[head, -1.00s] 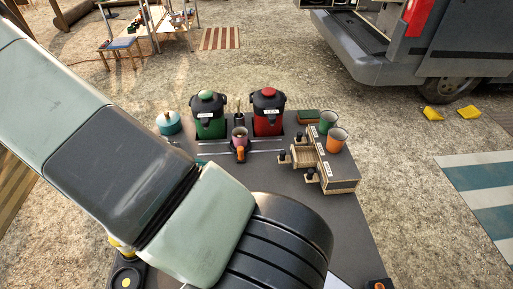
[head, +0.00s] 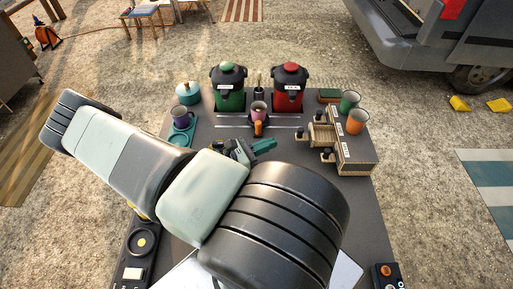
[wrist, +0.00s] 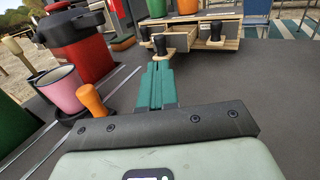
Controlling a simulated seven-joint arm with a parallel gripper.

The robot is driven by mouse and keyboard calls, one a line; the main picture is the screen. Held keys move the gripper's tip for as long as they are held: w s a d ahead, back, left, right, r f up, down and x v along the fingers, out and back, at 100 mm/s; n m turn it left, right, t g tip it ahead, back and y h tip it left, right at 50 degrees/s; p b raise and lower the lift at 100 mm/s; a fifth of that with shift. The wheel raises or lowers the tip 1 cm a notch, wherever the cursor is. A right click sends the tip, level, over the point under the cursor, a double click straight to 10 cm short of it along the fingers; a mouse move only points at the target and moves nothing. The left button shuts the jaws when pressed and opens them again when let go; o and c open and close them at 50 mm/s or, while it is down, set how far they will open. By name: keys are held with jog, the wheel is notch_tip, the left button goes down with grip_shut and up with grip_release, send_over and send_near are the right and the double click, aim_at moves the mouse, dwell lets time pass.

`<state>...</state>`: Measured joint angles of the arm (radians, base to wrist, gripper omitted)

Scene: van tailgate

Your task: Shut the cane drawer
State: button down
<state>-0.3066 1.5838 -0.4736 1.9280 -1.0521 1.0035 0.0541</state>
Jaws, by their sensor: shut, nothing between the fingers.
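A wooden drawer unit (head: 357,160) stands at the right of the table, its black-knobbed drawer fronts facing left. One drawer (head: 323,133) sticks out toward my gripper; it also shows in the wrist view (wrist: 181,41), with a black knob (wrist: 160,45) on its front. I cannot read which drawer is the cane one. My gripper (head: 272,145) is left of the drawer fronts, its teal fingers shut and empty. In the wrist view the fingertips (wrist: 160,68) point at the protruding drawer's knob and look just short of it; contact cannot be told.
Green (head: 349,102) and orange (head: 357,122) cups stand on the drawer unit. A green dispenser (head: 230,95) and a red dispenser (head: 289,95) stand at the back. A pink cup (head: 258,108) with an orange-handled item (head: 258,128) is behind my gripper. A purple mug (head: 180,113) stands left.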

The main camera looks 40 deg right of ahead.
aim_at(311, 138)
jog(key=x, duration=0.7)
jog(key=shift+s+d, duration=0.15)
jog(key=shift+d, duration=0.1)
jog(key=s+d, duration=0.5)
jog(key=shift+s+d, duration=0.35)
jog(key=shift+d, duration=0.05)
jog(key=v, duration=1.4)
jog(key=shift+w+a, duration=0.25)
